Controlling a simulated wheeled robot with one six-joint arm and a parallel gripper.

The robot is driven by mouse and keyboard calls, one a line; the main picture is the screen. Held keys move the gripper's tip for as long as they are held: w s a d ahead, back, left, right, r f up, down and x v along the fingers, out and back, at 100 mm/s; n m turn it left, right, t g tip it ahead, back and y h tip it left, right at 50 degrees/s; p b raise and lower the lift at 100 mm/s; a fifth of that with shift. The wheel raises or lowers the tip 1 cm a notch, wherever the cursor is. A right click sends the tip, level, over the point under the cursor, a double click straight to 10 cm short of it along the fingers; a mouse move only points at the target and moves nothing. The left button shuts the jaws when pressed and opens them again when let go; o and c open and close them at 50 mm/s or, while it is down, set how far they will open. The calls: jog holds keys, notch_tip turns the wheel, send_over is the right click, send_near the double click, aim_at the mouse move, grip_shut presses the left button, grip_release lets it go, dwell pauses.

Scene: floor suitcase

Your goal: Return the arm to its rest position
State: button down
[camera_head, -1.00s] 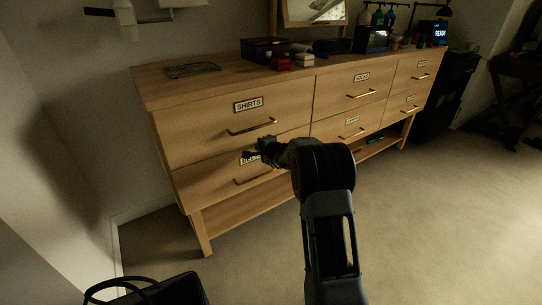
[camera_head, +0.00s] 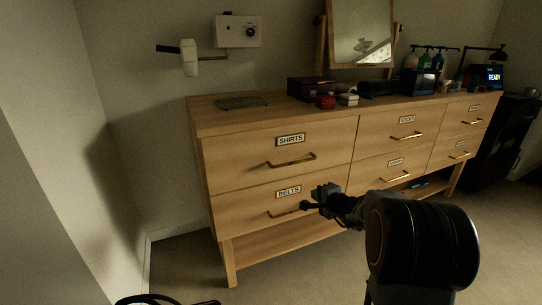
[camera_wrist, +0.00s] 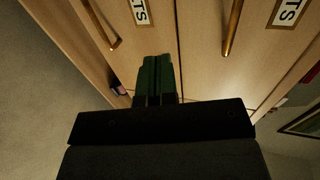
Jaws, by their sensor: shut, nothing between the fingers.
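My gripper (camera_head: 314,200) is at the end of my dark arm, in front of the left side of a wooden dresser. In the head view it overlaps the right part of the BELTS drawer (camera_head: 240,205). In the wrist view its dark green fingers (camera_wrist: 156,78) are together with nothing between them. The drawer fronts and brass handles lie beyond the fingers. I cannot tell the exact gap between fingertips and dresser.
The dresser (camera_head: 215,122) has closed drawers, including SHIRTS (camera_head: 240,155), with protruding brass handles (camera_head: 291,161). Boxes, bottles and a mirror (camera_head: 361,35) stand on top. A dark bag (camera_head: 165,300) shows at the bottom edge. Carpet (camera_head: 185,262) is clear left of the dresser.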

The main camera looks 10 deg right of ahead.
jog(key=s+a+r+n+g+y+p, duration=0.1)
jog(key=s+a+r+n+g+p, duration=0.15)
jog(key=s+a+r+p, duration=0.35)
jog(key=s+a+r+n+g+y+p, duration=0.2)
jog(key=s+a+r+n+p, duration=0.15)
jog(key=r+p, duration=0.45)
jog(key=s+a+r+n+g+y+p, duration=0.1)
jog(key=s+a+r+n+g+p, duration=0.2)
jog(key=a+r+p, duration=0.4)
jog(key=s+d+r+n+g+h+p, duration=0.1)
jog(key=s+d+r+n+h+p, duration=0.1)
jog(key=s+r+p, duration=0.6)
jog(key=s+d+r+n+g+h+p, duration=0.2)
jog(key=s+r+n+h+p, duration=0.2)
jog(key=s+r+p, duration=0.4)
jog(key=shift+d+r+h+p, duration=0.35)
jog(key=shift+r+h+p, duration=0.15)
jog(key=shift+r+p, duration=0.65)
jog(key=shift+f, duration=0.15)
